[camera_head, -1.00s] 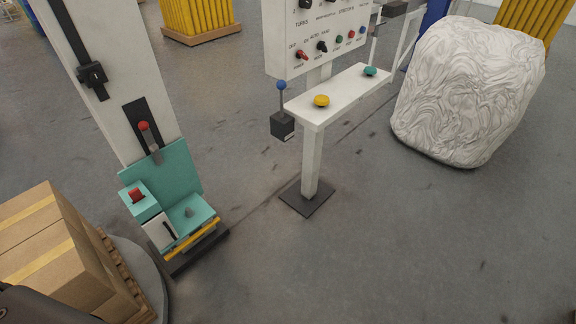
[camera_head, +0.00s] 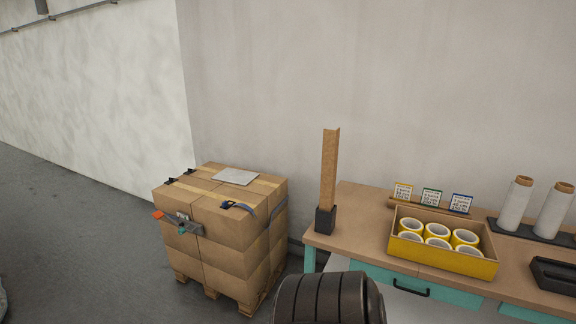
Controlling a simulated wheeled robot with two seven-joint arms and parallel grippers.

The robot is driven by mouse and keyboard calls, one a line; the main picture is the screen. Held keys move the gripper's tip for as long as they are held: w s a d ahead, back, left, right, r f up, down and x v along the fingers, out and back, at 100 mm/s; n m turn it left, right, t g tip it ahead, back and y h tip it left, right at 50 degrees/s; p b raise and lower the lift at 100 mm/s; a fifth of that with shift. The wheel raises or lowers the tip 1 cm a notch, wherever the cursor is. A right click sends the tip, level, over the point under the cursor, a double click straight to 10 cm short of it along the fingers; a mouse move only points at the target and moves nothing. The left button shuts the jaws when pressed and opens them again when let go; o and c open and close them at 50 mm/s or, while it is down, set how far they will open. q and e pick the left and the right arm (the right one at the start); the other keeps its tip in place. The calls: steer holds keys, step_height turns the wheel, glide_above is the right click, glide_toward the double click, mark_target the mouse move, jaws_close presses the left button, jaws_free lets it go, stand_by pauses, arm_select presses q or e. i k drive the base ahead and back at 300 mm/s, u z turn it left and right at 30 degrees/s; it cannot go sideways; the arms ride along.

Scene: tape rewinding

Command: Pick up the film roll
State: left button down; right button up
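Two white film rolls with brown cardboard cores stand upright on the table (camera_head: 352,211) at the right. The left film roll (camera_head: 514,205) is fully in view. The right film roll (camera_head: 553,212) stands close beside it, near the picture's right edge. Both rest on a dark base strip (camera_head: 508,228). Neither gripper shows in the view. A dark ribbed part, likely of my own arm, shows at the bottom middle and hides a bit of the table's front.
A yellow-fronted box (camera_head: 455,261) of several tape rolls sits on the table, with small cards (camera_head: 431,198) behind it. A tall brown post (camera_head: 329,170) stands at the table's left end. A pallet of cartons (camera_head: 232,255) stands left.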

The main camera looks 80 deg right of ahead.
mark_target(520, 192)
steer(key=z, duration=4)
steer(key=k, duration=1.3)
steer(key=z, duration=0.75)
steer(key=i, duration=0.65)
steer(key=z, duration=0.85)
steer(key=i, duration=1.55)
steer(key=u, duration=0.6)
